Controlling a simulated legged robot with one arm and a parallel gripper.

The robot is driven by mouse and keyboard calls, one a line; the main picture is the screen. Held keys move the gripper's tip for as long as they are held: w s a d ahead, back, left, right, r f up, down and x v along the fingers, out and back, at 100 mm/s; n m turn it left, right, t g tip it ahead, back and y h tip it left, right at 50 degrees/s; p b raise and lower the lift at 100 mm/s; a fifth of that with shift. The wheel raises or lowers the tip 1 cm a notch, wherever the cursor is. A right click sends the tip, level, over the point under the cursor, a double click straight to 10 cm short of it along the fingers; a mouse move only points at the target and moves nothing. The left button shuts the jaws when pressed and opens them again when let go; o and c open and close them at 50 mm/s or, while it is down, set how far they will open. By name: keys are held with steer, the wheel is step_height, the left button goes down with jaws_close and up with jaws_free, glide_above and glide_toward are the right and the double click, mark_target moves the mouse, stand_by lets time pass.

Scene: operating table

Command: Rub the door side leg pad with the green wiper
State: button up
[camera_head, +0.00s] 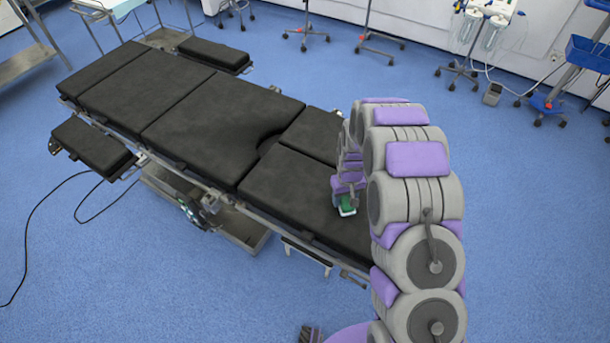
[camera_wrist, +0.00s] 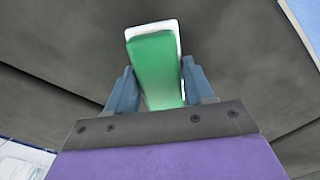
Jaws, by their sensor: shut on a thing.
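My gripper (camera_wrist: 160,92) is shut on the green wiper (camera_wrist: 155,62), which has a white edge around its far end. In the head view the green wiper (camera_head: 347,208) is at or just above the near leg pad (camera_head: 285,190), a black pad at the near end of the operating table. I cannot tell for sure whether the wiper touches the pad. The other leg pad (camera_head: 312,133) lies beside it, partly hidden behind my arm. Which pad is on the door side does not show, as no door is in view.
The black operating table (camera_head: 170,85) stretches to the upper left, with side arm pads (camera_head: 93,143) and (camera_head: 213,54). A black cable (camera_head: 45,215) lies on the blue floor at left. Wheeled stands (camera_head: 367,38) and a blue cart (camera_head: 585,52) stand at the back. Open floor lies in front.

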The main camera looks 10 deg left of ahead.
steer(key=r, duration=0.3)
steer(key=r+p, duration=0.1)
steer(key=shift+w+a+r, duration=0.1)
steer(key=shift+a+r, duration=0.1)
steer(key=shift+a, duration=0.15)
steer(key=shift+d+r+p, duration=0.15)
steer(key=shift+r+p, duration=0.1)
steer(key=shift+r, duration=0.35)
steer(key=shift+d+r+p, duration=0.15)
steer(key=shift+r+p, duration=0.05)
steer(key=shift+r, duration=0.35)
steer(key=shift+a, duration=0.2)
